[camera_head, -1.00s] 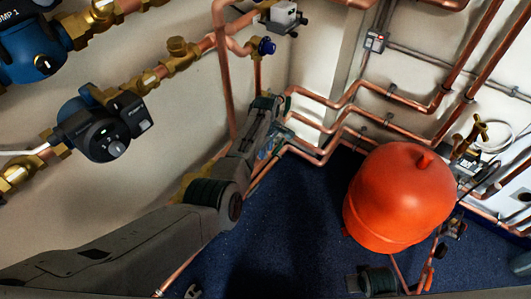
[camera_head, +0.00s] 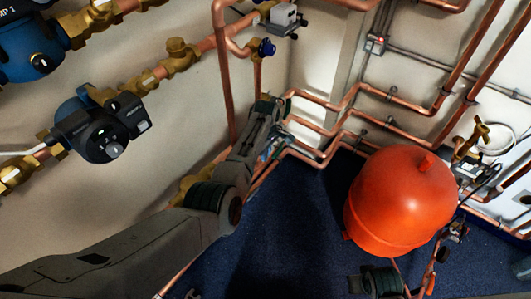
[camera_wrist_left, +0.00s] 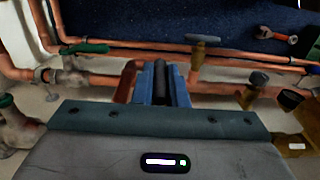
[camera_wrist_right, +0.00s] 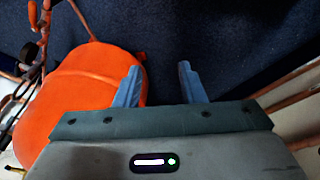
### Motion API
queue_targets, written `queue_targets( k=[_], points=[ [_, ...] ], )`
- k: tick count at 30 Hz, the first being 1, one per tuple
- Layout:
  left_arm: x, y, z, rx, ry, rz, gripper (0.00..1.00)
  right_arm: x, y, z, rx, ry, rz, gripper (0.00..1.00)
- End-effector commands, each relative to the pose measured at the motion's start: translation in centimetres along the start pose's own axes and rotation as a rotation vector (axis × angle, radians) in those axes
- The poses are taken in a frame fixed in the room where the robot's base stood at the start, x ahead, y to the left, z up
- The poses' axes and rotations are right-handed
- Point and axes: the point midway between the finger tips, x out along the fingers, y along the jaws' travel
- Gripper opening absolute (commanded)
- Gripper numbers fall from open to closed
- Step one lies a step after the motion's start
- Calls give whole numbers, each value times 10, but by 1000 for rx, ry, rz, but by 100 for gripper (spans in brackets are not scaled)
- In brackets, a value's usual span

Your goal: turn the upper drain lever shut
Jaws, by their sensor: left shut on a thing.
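My left gripper (camera_wrist_left: 164,82) is low by the copper pipes; its blue fingers are shut on a narrow dark handle (camera_wrist_left: 165,76). I cannot tell for sure whether this is the upper drain lever, as the fingers and wrist hide most of it. In the head view the left gripper (camera_head: 272,142) is partly hidden behind its own wrist, near the pipe corner. Two green lever handles (camera_wrist_left: 84,47) (camera_wrist_left: 6,100) show on the left in the left wrist view, apart from the fingers. My right gripper (camera_wrist_right: 157,80) is open and empty above the dark floor.
A red-orange tank (camera_head: 400,200) stands right of my left arm, and shows left of my right gripper too (camera_wrist_right: 75,100). Pumps (camera_head: 103,127) and brass valves (camera_head: 180,55) line the left wall. A red-handled tool (camera_wrist_left: 278,36) lies on the blue floor. The floor between is clear.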

Motion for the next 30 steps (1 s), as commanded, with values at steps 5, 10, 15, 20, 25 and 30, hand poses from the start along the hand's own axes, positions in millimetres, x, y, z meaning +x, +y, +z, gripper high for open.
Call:
queue_targets(
  k=[5, 10, 15, 20, 25, 30],
  points=[
    [3, 2, 0, 1, -1, -40, 0, -30, 0, -12, -4, 33, 2, 36],
    [5, 3, 0, 2, -2, -101, 0, -63, -2, -18, -7, 72, -3, 36],
    [8, 4, 1, 3, -1, -180, 0, -84, -14, -24, -2, 189, -41, 36],
    [7, 4, 1, 2, -2, -239, 0, -92, -25, -45, 13, 371, -82, 36],
    [5, 5, 0, 2, -1, -273, 0, -97, -30, -71, 32, 552, -105, 36],
    [5, 5, 0, 2, -1, -301, 0, -104, -32, -94, 53, 727, -120, 36]
  ],
)
